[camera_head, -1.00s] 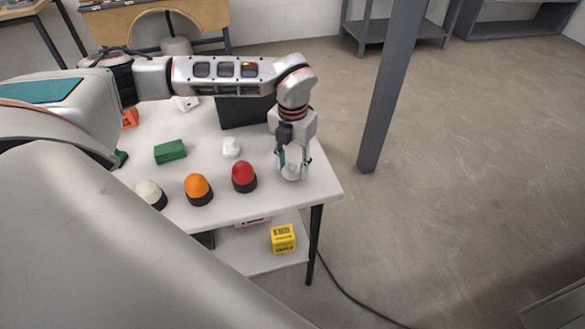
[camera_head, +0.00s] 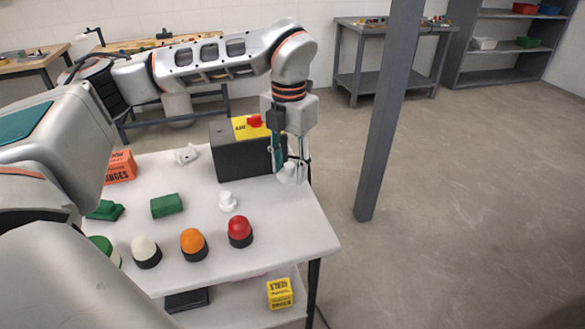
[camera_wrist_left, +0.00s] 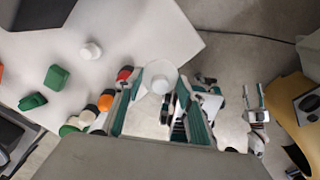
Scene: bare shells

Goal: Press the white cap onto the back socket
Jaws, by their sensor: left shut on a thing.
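My left gripper (camera_head: 291,172) is shut on a white cap (camera_wrist_left: 160,76), a round, cup-like piece. In the head view the cap (camera_head: 291,176) shows between the fingertips, above the table's right edge, right of a dark box. The row of domes stands in front of it: red (camera_head: 240,227), orange (camera_head: 193,240), white (camera_head: 145,248) and partly hidden green (camera_head: 104,246). Red, orange and white sit on black bases. I cannot tell which part is the back socket. My right gripper (camera_wrist_left: 254,97) shows small in the left wrist view, fingers apart and empty.
The dark box (camera_head: 240,158) with a yellow top and red button (camera_head: 255,120) stands at the table's back. A white knob-like piece (camera_head: 228,201) and green block (camera_head: 167,205) lie on the white table (camera_head: 280,225). A grey post (camera_head: 381,130) stands to the right.

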